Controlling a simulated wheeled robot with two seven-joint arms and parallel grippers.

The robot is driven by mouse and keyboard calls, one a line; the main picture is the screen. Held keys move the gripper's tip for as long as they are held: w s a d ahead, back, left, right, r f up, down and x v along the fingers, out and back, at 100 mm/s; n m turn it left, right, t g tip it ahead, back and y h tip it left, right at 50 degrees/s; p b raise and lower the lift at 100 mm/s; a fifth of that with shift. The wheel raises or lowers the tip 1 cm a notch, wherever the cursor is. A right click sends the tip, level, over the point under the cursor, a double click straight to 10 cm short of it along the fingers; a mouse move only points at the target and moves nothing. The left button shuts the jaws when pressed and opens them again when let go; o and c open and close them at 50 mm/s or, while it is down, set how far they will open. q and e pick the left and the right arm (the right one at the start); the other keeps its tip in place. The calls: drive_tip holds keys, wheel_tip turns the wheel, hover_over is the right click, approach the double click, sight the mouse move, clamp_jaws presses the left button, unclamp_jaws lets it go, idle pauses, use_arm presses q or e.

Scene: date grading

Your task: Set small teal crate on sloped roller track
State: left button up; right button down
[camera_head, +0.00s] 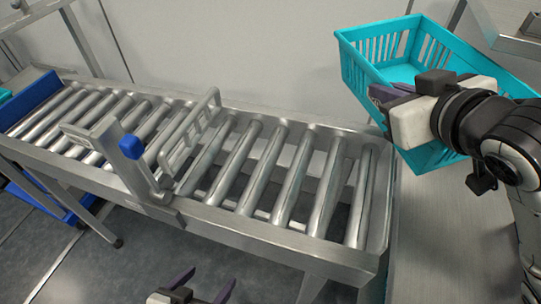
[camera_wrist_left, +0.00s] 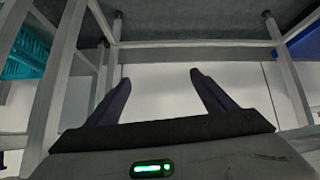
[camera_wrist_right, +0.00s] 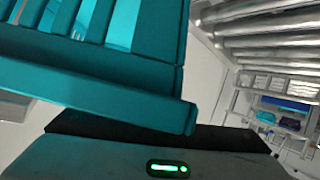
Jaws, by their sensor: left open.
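The small teal crate (camera_head: 440,48), with slotted walls, is at the upper right in the head view, tilted, beside the right end of the sloped roller track (camera_head: 305,245). My right gripper (camera_head: 390,95) is at the crate's near side and appears shut on its rim; the fingertips are largely hidden. The crate's wall (camera_wrist_right: 95,85) fills the upper left of the right wrist view. The track's rollers are bare on its right half. My left gripper (camera_head: 205,282) is open and empty, low in front of the track; its spread fingers also show in the left wrist view (camera_wrist_left: 160,95).
A metal gate (camera_head: 195,140) and a post with a blue knob (camera_head: 131,147) stand across the track. A blue end board (camera_head: 30,102) closes its left end. A blue bin (camera_head: 45,200) sits below left. A pale surface (camera_head: 440,230) lies right of the track.

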use_arm(q)
drive_tip(key=o, duration=0.5)
wheel_tip(320, 180, up, 2)
drive_tip(key=shift+s+a+p, duration=0.1)
drive_tip(key=shift+a+p, duration=0.05)
drive_tip(key=shift+p, duration=0.8)
use_arm(e)
drive_tip(key=s+a+n+g+y+p, duration=0.1)
drive_tip(key=s+a+n+g+y, duration=0.35)
drive_tip(key=a, duration=0.45)
drive_tip(key=s+a+n+g+y+p, duration=0.1)
drive_tip(key=s+a+n+g+y, duration=0.2)
drive_tip(key=s+a+n+y, duration=0.35)
use_arm(q)
drive_tip(key=shift+s+a+b, duration=0.35)
drive_tip(key=shift+a+b, duration=0.05)
use_arm(e)
wheel_tip(320, 180, down, 10)
drive_tip(key=a+m+h, duration=0.1)
drive_tip(key=a, duration=0.1)
drive_tip(key=shift+w+r+h, duration=0.25)
drive_tip(key=shift+w+h, duration=0.15)
drive_tip(key=shift+w, duration=0.05)
drive_tip(key=shift+a+f, duration=0.1)
